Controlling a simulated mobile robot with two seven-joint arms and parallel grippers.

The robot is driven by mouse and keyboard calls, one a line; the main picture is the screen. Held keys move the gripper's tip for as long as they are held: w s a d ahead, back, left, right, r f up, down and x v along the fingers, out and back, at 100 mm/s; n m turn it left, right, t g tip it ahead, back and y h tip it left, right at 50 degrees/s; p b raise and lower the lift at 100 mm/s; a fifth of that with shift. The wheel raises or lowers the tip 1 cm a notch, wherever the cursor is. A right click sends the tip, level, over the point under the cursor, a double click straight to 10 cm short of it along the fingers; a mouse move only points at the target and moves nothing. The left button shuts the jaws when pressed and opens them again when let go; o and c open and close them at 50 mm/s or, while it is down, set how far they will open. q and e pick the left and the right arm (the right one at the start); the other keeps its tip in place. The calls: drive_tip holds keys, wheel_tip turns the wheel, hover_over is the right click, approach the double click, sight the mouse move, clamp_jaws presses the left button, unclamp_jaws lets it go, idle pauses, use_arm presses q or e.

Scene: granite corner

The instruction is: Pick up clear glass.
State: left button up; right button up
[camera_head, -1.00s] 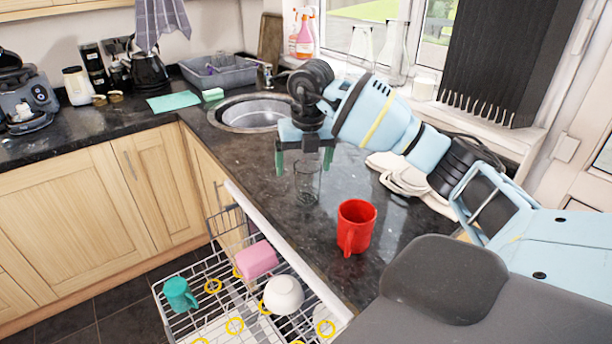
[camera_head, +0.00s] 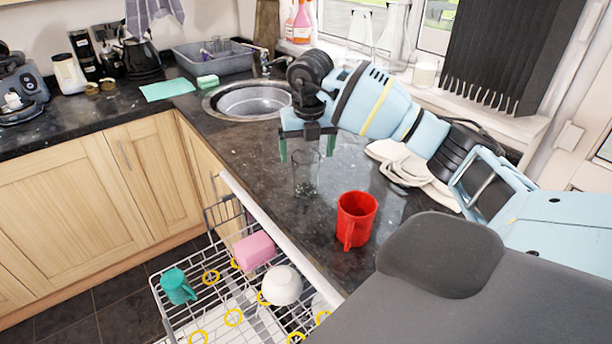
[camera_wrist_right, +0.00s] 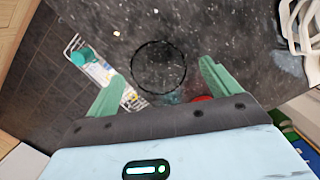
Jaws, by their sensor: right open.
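The clear glass (camera_head: 306,176) stands upright on the dark granite counter, between the sink and the red mug. My right gripper (camera_head: 307,155) is open right above it, fingers pointing down, one on each side of the glass's top in the head view. In the right wrist view the glass's round dark rim (camera_wrist_right: 159,67) lies ahead of and between the two green fingers (camera_wrist_right: 160,85). The fingers do not visibly touch it. I cannot tell exactly how high the fingertips are relative to the rim. My left gripper is not in view.
A red mug (camera_head: 355,219) stands close in front of the glass. White folded items (camera_head: 410,166) lie to the right. The sink (camera_head: 250,100) is behind left. Below the counter edge, an open dishwasher rack (camera_head: 213,315) holds a teal mug (camera_head: 177,286), a pink item (camera_head: 254,250) and a white bowl (camera_head: 282,285).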

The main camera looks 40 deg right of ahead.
sight(306, 159)
drive_tip(key=shift+w+d+f, duration=0.1)
drive_tip(key=shift+w+f, duration=0.15)
drive_tip(key=shift+f, duration=0.95)
drive_tip(key=shift+w+d+f, duration=0.1)
drive_tip(key=shift+w+f, duration=0.1)
drive_tip(key=shift+f, duration=0.95)
drive_tip(key=shift+c, duration=0.5)
drive_tip(key=c, duration=1.1)
drive_tip(key=shift+r, duration=0.1)
drive_tip(key=shift+r, duration=0.5)
wheel_tip(306, 159, up, 2)
drive_tip(key=shift+r, duration=0.1)
drive_tip(key=a, duration=0.5)
drive_tip(key=a+r, duration=0.1)
drive_tip(key=a, duration=0.4)
drive_tip(key=s+a+b, duration=0.1)
drive_tip(key=a, duration=0.5)
drive_tip(key=shift+r, duration=0.35)
